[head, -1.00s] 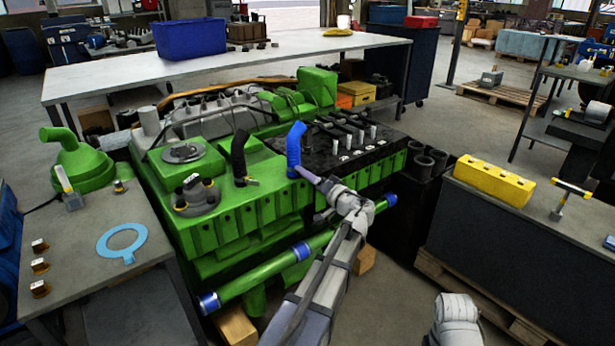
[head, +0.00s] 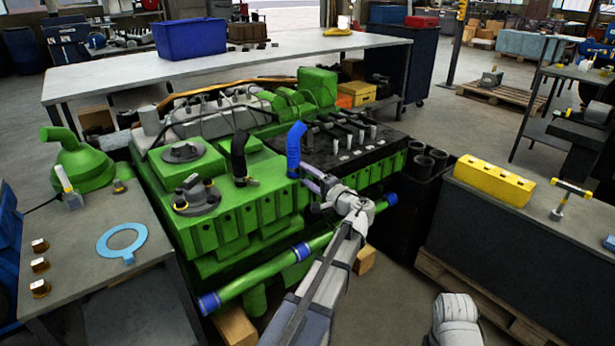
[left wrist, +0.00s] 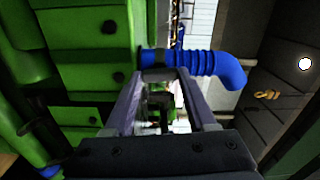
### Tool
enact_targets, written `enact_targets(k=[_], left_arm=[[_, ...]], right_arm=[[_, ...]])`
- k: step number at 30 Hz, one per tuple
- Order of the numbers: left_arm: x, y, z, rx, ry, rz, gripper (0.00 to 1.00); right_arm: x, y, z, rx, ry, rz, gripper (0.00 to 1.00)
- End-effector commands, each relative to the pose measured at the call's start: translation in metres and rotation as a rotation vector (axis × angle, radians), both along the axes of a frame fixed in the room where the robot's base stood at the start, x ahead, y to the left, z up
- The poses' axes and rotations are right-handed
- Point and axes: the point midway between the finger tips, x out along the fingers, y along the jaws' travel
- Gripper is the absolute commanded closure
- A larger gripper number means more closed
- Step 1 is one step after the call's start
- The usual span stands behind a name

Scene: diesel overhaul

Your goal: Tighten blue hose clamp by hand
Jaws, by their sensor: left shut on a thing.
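The blue hose (head: 295,146) stands upright on the green engine block (head: 262,195), its top bent to the right. My left gripper (head: 307,178) reaches the foot of the hose from the front right. In the left wrist view its fingers (left wrist: 162,74) are spread with their tips on either side of the clamp, gripping it. The clamp's screw cannot be made out. My right gripper is not in view.
A black hose (head: 239,156) stands left of the blue one. The left table (head: 85,215) holds a blue ring gasket (head: 122,243). A yellow block (head: 494,181) lies on the right bench.

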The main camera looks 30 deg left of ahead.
Motion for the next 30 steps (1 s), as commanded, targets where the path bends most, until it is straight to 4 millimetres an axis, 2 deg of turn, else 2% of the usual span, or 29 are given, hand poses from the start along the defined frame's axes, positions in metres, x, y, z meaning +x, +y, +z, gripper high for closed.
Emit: enact_targets(k=[9,23,24,30], left_arm=[[-0.0005,-0.0014,-0.0009,0.034,0.089,-0.001,0.99],[-0.0007,-0.0018,-0.0012,0.038,0.101,-0.001,0.99],[-0.0007,-0.0018,-0.0012,0.038,0.101,-0.001,0.42],[-0.0005,-0.0012,-0.0009,0.039,0.101,-0.001,0.2]], right_arm=[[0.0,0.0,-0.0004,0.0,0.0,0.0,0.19],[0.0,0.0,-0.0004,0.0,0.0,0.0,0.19],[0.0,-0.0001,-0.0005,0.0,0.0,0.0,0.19],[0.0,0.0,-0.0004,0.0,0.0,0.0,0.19]])
